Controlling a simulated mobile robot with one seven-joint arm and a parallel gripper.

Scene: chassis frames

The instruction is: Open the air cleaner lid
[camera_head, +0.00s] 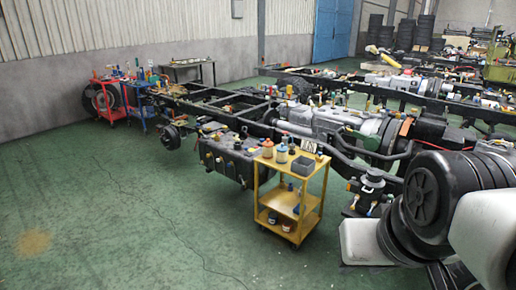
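A large black ribbed drum (468,180) with a round, ringed end cap (421,197) fills the right side, close to the camera. It looks like the air cleaner and its lid, but white and black parts that appear to be my arm overlap this area, so I cannot be sure. The round cap sits flush against the drum, with no gap visible. I cannot make out any latches on it. My gripper's fingers do not show in this view.
A yellow cart (284,193) with bottles, a grey bin and cans stands left of the drum, beside the truck chassis (235,103). A black tank (229,153) hangs on the chassis. A red trolley (112,98) stands farther back. The green floor at left is clear.

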